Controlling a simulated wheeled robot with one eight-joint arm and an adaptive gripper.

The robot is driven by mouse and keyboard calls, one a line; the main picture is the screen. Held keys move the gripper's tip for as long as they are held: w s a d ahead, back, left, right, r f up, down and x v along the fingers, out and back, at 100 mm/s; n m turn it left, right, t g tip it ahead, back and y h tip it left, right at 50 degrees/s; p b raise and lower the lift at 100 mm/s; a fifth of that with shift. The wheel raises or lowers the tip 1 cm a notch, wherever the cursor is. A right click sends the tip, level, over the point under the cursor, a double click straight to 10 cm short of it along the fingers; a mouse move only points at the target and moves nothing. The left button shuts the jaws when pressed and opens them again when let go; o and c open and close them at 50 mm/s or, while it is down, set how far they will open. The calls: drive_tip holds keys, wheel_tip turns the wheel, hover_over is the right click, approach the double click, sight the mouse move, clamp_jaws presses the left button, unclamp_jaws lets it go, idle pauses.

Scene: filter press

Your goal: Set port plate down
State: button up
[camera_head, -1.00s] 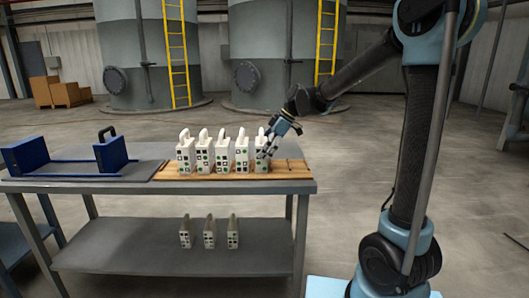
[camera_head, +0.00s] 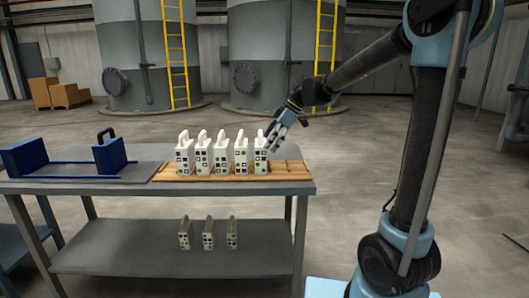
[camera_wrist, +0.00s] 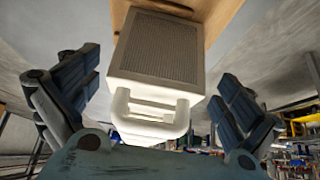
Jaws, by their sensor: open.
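Several white port plates with handles on top and dark and green squares on their faces stand upright in a row on a wooden board (camera_head: 290,170). The rightmost port plate (camera_head: 261,157) stands on the board at the row's right end. My gripper (camera_head: 273,137) is just above and to the right of that plate's top. In the wrist view my gripper's fingers are spread wide on both sides, with the white plate (camera_wrist: 158,48) and its handle (camera_wrist: 150,112) between them, not gripped. The plate's lower end meets the wooden board.
A blue press frame (camera_head: 60,162) with end plates and rails stands on the table's left. Several more plates (camera_head: 208,234) stand on the lower shelf (camera_head: 150,262). The board has a bare stretch right of the row. Tanks and ladders stand far behind.

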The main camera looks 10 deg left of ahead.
drive_tip(key=s+v, duration=0.1)
drive_tip(key=v, duration=0.6)
drive_tip(key=s+d+f+m+t+h, duration=0.1)
drive_tip(key=s+d+f+m, duration=0.35)
drive_tip(key=d, duration=0.55)
drive_tip(key=s+d+f+m+t+h, duration=0.25)
drive_tip(key=s+d+m, duration=0.35)
drive_tip(key=d, duration=0.4)
drive_tip(key=s+d+f+m+h, duration=0.3)
drive_tip(key=s+d+f+m, duration=0.7)
drive_tip(key=s+d+f, duration=0.3)
wheel_tip(320, 180, down, 2)
drive_tip(key=shift+s+d+f, duration=0.15)
drive_tip(key=shift+d+f, duration=0.05)
drive_tip(key=shift+d, duration=0.5)
